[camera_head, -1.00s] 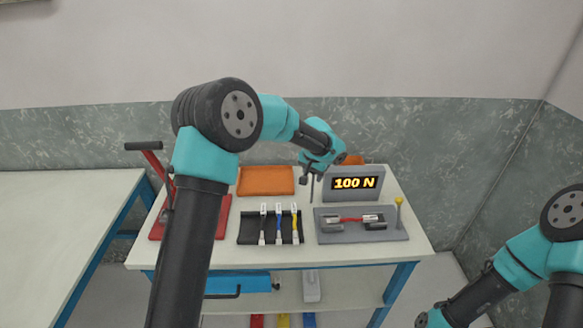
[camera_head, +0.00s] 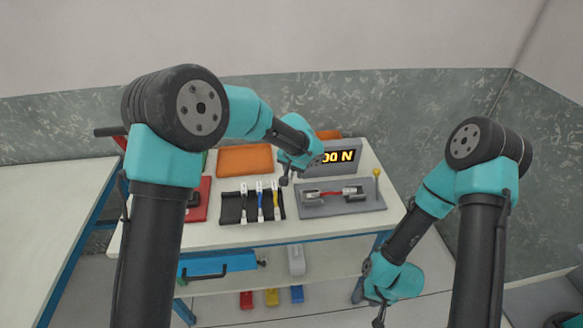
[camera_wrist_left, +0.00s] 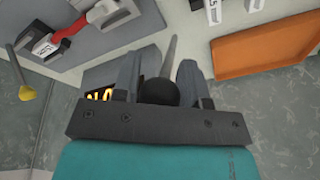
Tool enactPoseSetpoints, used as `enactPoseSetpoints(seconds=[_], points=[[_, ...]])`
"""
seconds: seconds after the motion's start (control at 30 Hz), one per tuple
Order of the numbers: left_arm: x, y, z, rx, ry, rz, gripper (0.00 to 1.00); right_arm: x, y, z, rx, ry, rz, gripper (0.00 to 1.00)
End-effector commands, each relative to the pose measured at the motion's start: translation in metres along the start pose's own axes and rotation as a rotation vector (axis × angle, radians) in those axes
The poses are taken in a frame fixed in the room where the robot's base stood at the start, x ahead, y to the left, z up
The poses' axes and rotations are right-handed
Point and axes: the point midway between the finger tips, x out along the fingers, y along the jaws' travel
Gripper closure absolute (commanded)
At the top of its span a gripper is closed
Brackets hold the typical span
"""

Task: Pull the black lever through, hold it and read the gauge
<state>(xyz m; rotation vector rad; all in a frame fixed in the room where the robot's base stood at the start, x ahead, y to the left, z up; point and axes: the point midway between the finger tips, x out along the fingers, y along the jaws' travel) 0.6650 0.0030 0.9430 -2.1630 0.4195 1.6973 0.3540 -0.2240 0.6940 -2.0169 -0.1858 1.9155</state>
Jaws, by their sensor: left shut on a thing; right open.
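In the left wrist view, the lever's round black knob (camera_wrist_left: 158,92) sits between the two fingers of my left gripper (camera_wrist_left: 158,80), which is shut on it. A thin grey rod (camera_wrist_left: 172,50) runs away from the knob. In the head view my left gripper (camera_head: 288,172) is in front of the gauge and hides the lever. The gauge (camera_head: 335,157) shows "00 N" in yellow figures; the left part of its display is covered. A sliver of the display (camera_wrist_left: 98,94) shows in the wrist view. My right gripper (camera_head: 378,314) is open, low in front of the bench.
A grey fixture (camera_head: 345,207) with a red cable and a yellow-knobbed post (camera_head: 376,180) stands right of the lever.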

Motion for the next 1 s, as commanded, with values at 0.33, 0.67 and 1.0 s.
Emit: enactPoseSetpoints(seconds=[0.33, 0.67, 1.0], points=[[0.0027, 0.0035, 0.0007, 0.005, -0.003, 0.003, 0.56, 0.0001, -0.0001, 0.0, 0.0, 0.0, 0.0, 0.57], [0.0014, 0.0017, 0.0003, 0.003, -0.001, 0.001, 0.36, 0.0001, -0.0001, 0.0, 0.0, 0.0, 0.0, 0.57], [-0.0045, 0.001, -0.0003, 0.002, 0.001, 0.0, 0.36, 0.0, -0.0001, 0.0, 0.0, 0.0, 0.0, 0.57]])
